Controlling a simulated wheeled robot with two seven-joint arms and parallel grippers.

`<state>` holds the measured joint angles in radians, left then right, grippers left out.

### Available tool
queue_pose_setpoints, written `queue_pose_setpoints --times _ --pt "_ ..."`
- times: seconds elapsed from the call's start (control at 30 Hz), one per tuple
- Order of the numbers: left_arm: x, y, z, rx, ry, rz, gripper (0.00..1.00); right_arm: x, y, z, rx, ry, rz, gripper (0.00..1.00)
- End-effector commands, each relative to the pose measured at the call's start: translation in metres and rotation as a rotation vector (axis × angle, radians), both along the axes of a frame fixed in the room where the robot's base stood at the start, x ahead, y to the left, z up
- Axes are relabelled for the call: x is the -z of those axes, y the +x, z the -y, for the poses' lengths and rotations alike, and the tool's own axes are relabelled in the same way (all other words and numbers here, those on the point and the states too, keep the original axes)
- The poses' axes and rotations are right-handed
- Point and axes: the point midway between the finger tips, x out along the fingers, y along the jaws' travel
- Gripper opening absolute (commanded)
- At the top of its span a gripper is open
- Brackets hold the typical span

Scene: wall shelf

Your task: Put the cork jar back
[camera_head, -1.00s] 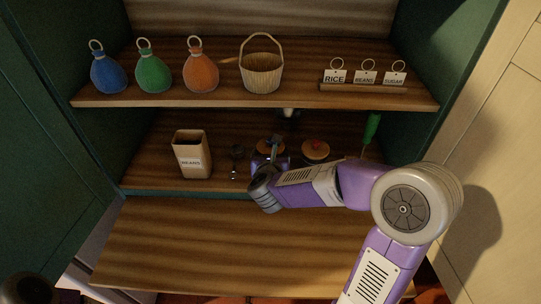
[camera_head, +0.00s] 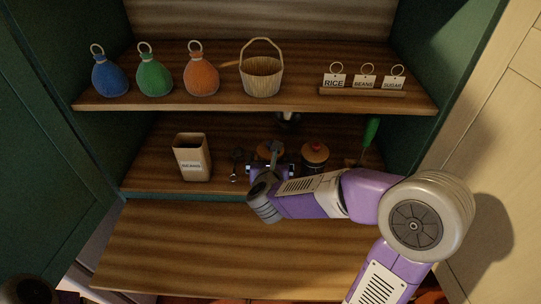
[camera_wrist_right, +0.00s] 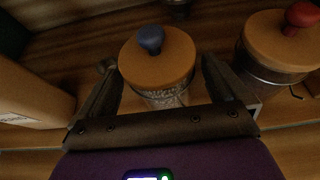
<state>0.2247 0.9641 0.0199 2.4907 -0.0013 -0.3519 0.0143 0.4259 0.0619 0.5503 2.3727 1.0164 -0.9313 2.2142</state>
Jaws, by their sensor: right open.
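A jar with a cork lid and blue knob (camera_wrist_right: 157,62) stands on the lower shelf, between the open fingers of my right gripper (camera_wrist_right: 160,95) in the right wrist view. In the head view its cork lid (camera_head: 270,149) is partly hidden behind my right gripper (camera_head: 268,168). A second cork-lidded jar with a red knob (camera_head: 315,158) stands just to the right; it also shows in the right wrist view (camera_wrist_right: 284,42). Both are possible cork jars. My left gripper is not clearly visible.
A beans box (camera_head: 191,157) and a small dark utensil (camera_head: 236,165) stand left of the gripper. A green-handled tool (camera_head: 371,132) is at the right. The front board (camera_head: 180,240) is clear.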

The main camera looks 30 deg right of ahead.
Motion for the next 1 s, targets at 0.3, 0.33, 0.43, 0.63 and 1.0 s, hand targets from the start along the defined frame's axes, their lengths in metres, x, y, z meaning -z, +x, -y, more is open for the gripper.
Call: queue_pose_setpoints --times 0.3,0.33,0.43,0.63,1.0 --pt "-0.013 0.0 0.0 0.0 0.0 0.0 0.0 -0.029 -0.055 -0.033 -0.002 -0.001 0.004 1.0" --pt "-0.013 0.0 0.0 0.0 0.0 0.0 0.0 -0.031 -0.058 -0.036 -0.001 -0.001 0.005 1.0" --pt "-0.013 0.0 0.0 0.0 0.0 0.0 0.0 -0.034 -0.067 -0.041 -0.001 -0.002 0.004 1.0" --pt "-0.013 0.0 0.0 0.0 0.0 0.0 0.0 -0.036 -0.075 -0.045 0.001 0.0 0.001 1.0" --pt "-0.013 0.0 0.0 0.0 0.0 -0.001 0.0 -0.036 -0.074 -0.045 0.001 0.0 0.0 1.0"
